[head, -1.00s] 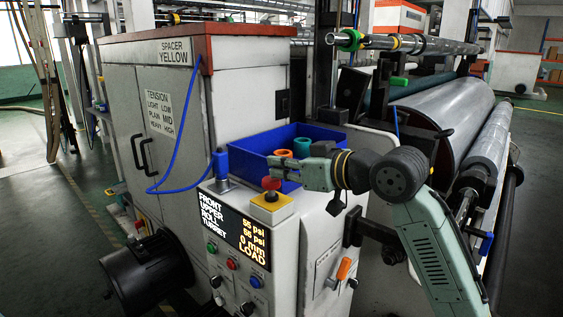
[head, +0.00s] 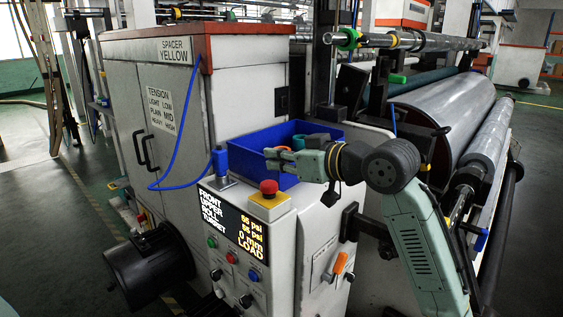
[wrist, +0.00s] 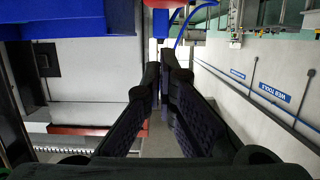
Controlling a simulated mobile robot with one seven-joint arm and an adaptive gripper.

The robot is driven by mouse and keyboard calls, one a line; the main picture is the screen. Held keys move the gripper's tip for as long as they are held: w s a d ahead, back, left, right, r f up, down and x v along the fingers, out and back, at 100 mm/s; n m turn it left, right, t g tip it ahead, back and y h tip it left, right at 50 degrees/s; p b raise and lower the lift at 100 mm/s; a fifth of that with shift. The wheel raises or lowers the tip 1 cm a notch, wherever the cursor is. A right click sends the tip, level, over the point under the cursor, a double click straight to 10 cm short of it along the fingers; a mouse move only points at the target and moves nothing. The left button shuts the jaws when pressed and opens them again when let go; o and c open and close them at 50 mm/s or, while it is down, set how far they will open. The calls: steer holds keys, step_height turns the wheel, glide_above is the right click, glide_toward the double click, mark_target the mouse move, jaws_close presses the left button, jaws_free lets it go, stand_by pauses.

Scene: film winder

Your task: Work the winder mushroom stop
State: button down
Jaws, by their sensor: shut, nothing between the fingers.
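The mushroom stop is a red cap (head: 268,187) on a yellow box (head: 269,204), on top of the grey control pedestal in the head view. The cap sits low on the box. My gripper (head: 268,159) is above the cap, pointing left, with a visible gap between them. In the wrist view my gripper's dark fingers (wrist: 162,72) are together and hold nothing. A red patch (wrist: 164,3) is cut off by the top edge there; I cannot tell surely that it is the stop.
A blue handle (head: 220,163) stands left of the stop. A blue bin (head: 245,157) with round items is behind my gripper. A lit display (head: 232,225), buttons and an orange lever (head: 342,263) are on the pedestal. The large roller (head: 440,115) is at right.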

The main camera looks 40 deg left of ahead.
steer(key=w+b+v, duration=0.1)
steer(key=b+v, duration=0.3)
steer(key=v, duration=0.6)
steer(key=shift+s+r, duration=0.25)
steer(key=shift+s, duration=0.2)
